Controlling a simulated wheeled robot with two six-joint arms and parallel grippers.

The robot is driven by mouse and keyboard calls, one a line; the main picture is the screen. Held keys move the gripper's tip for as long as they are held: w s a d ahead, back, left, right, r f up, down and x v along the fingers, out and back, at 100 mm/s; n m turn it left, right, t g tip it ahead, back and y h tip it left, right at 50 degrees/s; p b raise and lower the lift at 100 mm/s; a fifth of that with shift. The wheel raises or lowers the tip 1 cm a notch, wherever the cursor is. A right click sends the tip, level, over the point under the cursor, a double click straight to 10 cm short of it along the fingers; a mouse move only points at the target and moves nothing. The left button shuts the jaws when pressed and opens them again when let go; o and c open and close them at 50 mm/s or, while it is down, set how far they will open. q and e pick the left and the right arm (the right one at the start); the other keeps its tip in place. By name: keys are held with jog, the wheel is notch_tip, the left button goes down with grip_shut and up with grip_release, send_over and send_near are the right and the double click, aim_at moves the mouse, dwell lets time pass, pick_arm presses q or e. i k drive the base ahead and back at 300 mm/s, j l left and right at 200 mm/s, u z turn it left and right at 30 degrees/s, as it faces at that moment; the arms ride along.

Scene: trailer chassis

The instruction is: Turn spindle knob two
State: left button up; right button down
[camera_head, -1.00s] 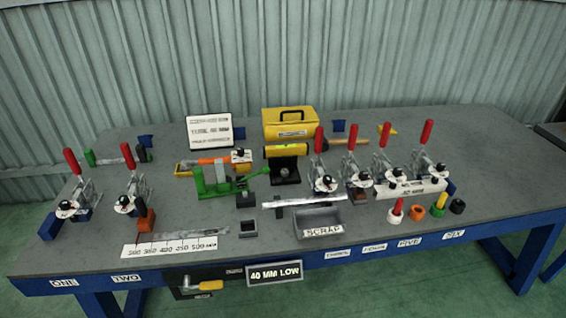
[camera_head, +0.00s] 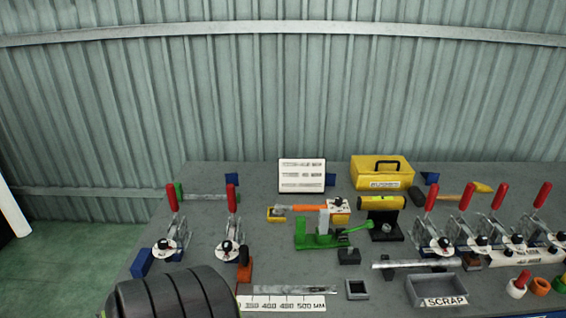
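The second toggle clamp from the left has a red upright handle (camera_head: 231,199). Its spindle knob (camera_head: 226,246) is a small dark knob over a white round disc at the clamp's front. The leftmost clamp stands beside it, with its own red handle (camera_head: 172,197) and spindle knob (camera_head: 163,244). The front-edge labels that name the stations ONE and TWO are out of view now; they showed under these two clamps earlier. Neither of my grippers is in view.
An orange block (camera_head: 245,264) stands just right of the second clamp. A white ruler strip (camera_head: 283,303) lies in front. A green tool (camera_head: 320,235), a grey scrap bin (camera_head: 437,287) and more clamps stand to the right. A dark ribbed shape covers the near left bench.

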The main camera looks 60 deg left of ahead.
aim_at(226, 246)
jog(key=k+j, duration=0.2)
jog(key=j, duration=0.15)
jog(key=k+j, duration=0.15)
jog(key=j, duration=0.2)
jog(key=k+j, duration=0.2)
jog(key=j, duration=0.2)
jog(key=k+j, duration=0.2)
jog(key=j, duration=0.15)
jog(key=k+j, duration=0.2)
jog(key=j, duration=0.15)
jog(key=k+j, duration=0.15)
jog(key=j, duration=0.2)
